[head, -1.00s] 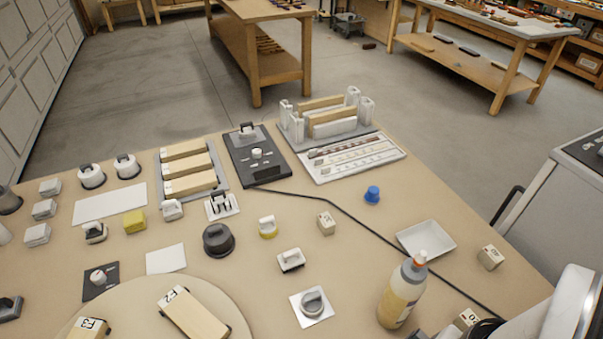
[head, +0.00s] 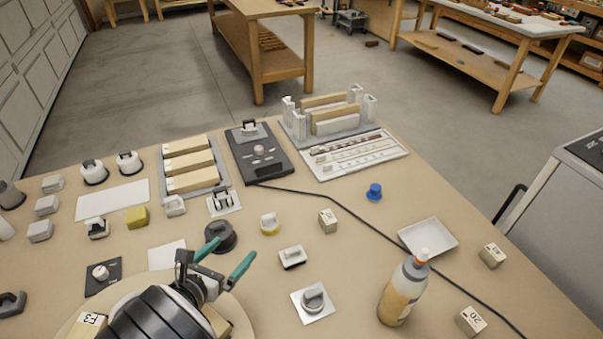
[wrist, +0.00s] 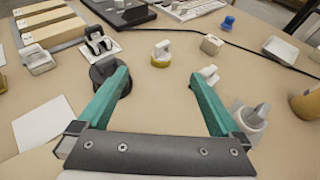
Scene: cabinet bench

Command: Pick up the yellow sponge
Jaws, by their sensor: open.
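The yellow sponge (head: 136,217) is a small yellow block lying on the bench at left in the head view, beside a small grey-and-black item and below a white sheet.
A dark round knob (head: 220,236) stands close to my gripper. A white-and-yellow round piece (head: 269,225) and a small white block (head: 292,256) are to its right. A bottle (head: 404,290) stands upright farther right. A black cable (head: 345,213) crosses the bench.

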